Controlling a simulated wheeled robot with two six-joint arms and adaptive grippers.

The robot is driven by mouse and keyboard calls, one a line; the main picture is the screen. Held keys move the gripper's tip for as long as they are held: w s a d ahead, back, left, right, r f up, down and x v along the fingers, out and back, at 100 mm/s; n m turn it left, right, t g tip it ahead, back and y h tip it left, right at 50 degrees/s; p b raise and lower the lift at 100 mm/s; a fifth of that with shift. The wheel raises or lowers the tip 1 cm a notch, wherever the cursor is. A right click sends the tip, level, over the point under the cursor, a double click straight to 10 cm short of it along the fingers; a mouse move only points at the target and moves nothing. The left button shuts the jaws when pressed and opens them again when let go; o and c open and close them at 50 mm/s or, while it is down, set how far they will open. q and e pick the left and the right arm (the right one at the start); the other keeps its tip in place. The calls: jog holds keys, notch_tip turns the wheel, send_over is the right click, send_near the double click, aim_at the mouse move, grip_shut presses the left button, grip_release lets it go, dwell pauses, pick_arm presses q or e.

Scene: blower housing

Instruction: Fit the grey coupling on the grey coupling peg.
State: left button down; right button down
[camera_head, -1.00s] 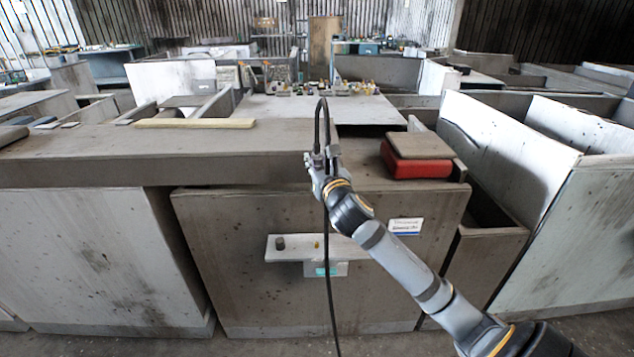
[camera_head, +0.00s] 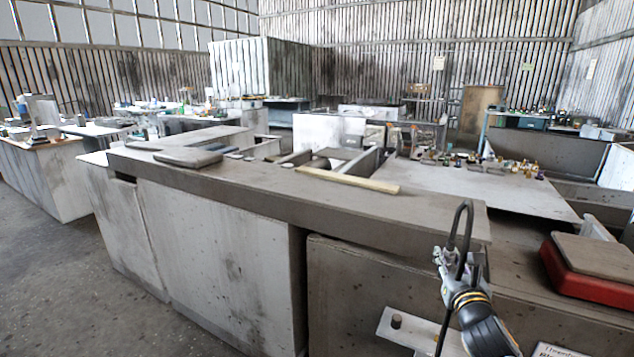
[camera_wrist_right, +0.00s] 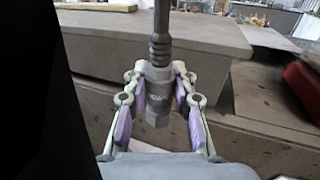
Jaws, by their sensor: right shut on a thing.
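My right gripper (camera_head: 447,262) is raised above a pale shelf (camera_head: 425,335) on the front of the brown bench. In the right wrist view its jaws are shut on the grey coupling (camera_wrist_right: 158,96), a hexagonal metal body with a ribbed sleeve and a hose on top. In the head view a black hose (camera_head: 467,220) loops over the gripper and hangs down past the shelf. A short dark grey peg (camera_head: 396,320) stands upright on the shelf, below and left of the gripper. The coupling is apart from it. My left gripper is not in view.
The bench top (camera_head: 350,215) lies behind the gripper, with a wooden strip (camera_head: 347,179) on it. A red box with a brown lid (camera_head: 590,272) is at right. Open floor (camera_head: 60,280) lies at left.

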jog(key=s+a+f+n+y+p, duration=0.1)
jog(key=s+a+f+y+p, duration=0.1)
jog(key=s+a+f, duration=0.3)
jog(key=s+a+f+n+y+p, duration=0.1)
jog(key=s+a+f+p, duration=0.2)
jog(key=s+a+f, duration=0.3)
jog(key=a+f, duration=0.4)
jog(key=shift+s+a+f+t+y, duration=0.15)
jog(key=shift+s+a+t+y, duration=0.15)
jog(key=shift+y, duration=0.1)
jog(key=shift+d, duration=0.1)
